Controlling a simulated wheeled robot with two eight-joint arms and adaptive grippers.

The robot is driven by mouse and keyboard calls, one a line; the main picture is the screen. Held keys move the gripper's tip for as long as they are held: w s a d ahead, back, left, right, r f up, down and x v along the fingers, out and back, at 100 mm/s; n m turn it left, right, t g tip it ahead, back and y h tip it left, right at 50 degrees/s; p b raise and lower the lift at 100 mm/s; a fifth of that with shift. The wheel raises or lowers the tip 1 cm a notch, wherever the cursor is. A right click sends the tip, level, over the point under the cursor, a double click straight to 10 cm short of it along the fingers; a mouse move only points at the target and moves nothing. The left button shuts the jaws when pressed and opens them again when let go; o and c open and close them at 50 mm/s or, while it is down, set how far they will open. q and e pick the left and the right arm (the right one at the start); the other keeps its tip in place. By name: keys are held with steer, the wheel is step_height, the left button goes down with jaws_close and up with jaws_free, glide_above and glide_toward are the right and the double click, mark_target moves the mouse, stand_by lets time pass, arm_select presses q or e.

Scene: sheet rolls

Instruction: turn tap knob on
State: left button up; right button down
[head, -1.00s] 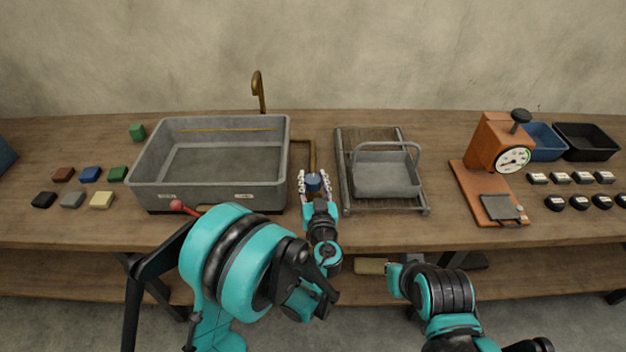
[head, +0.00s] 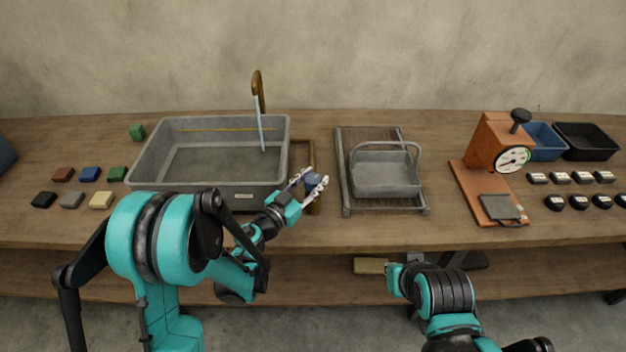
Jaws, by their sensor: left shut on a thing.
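The brass tap (head: 259,88) stands behind the grey sink basin (head: 165,187). A thin pale-blue stream of water (head: 261,125) falls from its spout into the basin. A brass pipe (head: 311,152) runs along the basin's right side to the blue tap knob (head: 312,181). My left gripper (head: 312,182) is shut on the knob, its fingers on either side of it, and comes at it from the lower left. My right arm shows at the lower right, below the table's front edge; its gripper (head: 394,279) is seen from behind and its fingers cannot be made out.
A wire rack (head: 347,203) with a grey handled basket (head: 386,177) stands right of the knob. Further right are an orange dial scale (head: 490,150), blue (head: 543,141) and black (head: 587,142) bins. Small coloured blocks lie left of the sink.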

arm_select(q)
steer(key=shift+m+g+h, duration=0.5)
steer(key=shift+h, duration=0.1)
steer(key=o, duration=1.2)
